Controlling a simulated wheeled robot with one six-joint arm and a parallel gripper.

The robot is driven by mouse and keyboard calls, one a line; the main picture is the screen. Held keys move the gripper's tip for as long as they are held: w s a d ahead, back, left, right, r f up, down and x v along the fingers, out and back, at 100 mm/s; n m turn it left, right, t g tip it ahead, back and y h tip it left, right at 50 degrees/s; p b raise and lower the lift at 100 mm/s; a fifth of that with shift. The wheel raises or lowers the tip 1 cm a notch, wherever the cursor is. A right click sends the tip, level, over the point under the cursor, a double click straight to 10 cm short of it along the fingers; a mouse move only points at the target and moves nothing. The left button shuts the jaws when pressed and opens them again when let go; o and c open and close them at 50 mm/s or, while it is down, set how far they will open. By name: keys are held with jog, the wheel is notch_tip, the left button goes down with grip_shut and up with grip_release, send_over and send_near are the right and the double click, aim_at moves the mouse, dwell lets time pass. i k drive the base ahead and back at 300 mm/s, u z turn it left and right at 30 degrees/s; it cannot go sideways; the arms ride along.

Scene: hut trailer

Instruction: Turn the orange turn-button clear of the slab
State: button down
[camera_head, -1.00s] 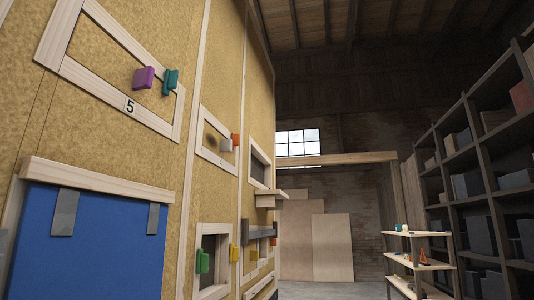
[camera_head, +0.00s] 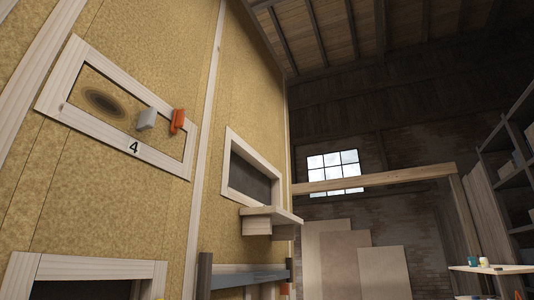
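The orange turn-button (camera_head: 177,121) is on the left wall, at the right end of the framed opening marked 4. It stands upright with a slight tilt, at the slab's right edge. The slab (camera_head: 75,93) is a tan panel with a dark oval mark, set inside a pale wood frame (camera_head: 62,75). A light grey knob (camera_head: 147,118) sticks out from the slab just left of the turn-button. From this angle I cannot tell how far the button overlaps the slab. My gripper is not in view.
A framed recess (camera_head: 250,172) with a wooden ledge (camera_head: 270,213) juts from the wall to the right. Another framed opening (camera_head: 80,280) is at the lower left. A shelf stand (camera_head: 490,268) and dark shelving (camera_head: 510,140) stand at the right.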

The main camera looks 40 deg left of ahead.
aim_at(179, 117)
jog(key=u, duration=0.05)
jog(key=i, duration=1.55)
jog(key=u, duration=1.25)
jog(key=i, duration=1.05)
jog(key=u, duration=1.1)
jog(key=i, duration=0.2)
jog(key=u, duration=0.05)
